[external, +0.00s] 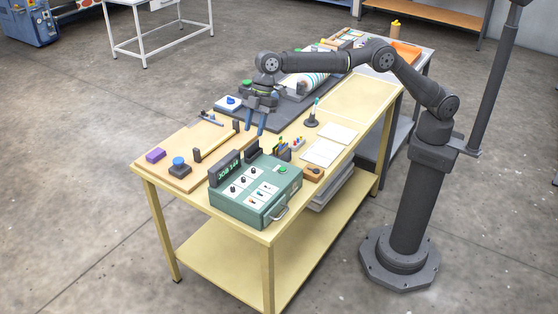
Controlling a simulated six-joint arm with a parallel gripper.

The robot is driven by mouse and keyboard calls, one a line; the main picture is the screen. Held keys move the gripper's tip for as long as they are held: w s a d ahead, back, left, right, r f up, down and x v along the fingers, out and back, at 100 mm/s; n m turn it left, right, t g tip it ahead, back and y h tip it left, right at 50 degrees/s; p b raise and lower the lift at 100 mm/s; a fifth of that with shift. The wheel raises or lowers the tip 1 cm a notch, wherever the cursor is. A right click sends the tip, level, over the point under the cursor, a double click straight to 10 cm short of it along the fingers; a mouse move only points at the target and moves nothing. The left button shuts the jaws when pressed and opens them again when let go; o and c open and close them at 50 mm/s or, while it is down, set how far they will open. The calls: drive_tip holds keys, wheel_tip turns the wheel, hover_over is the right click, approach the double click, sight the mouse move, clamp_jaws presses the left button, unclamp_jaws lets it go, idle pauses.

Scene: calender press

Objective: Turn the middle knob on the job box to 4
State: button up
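The job box (262,217) is a teal box with a handle, standing on the near end of the yellow table. A dark display with green text stands at its back left edge. Three dark knobs sit in a row on white plates on its top; the middle knob (242,180) is between the other two. Its pointer and scale numbers are too small to read. My gripper (255,131) has two blue fingers pointing down, apart, with nothing seen between them. It is above the table, beyond the job box, and not touching the knobs.
A wooden board (205,150) with a blue button (178,162) and a purple block (155,155) lies left of the box. A pen stand (311,121), papers (322,152) and small coloured parts stand behind and right of it. A press with a roller (302,83) is farther back.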

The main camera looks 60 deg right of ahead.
sight(246, 180)
drive_tip(key=x, duration=1.7)
drive_tip(key=shift+d, duration=0.1)
clamp_jaws()
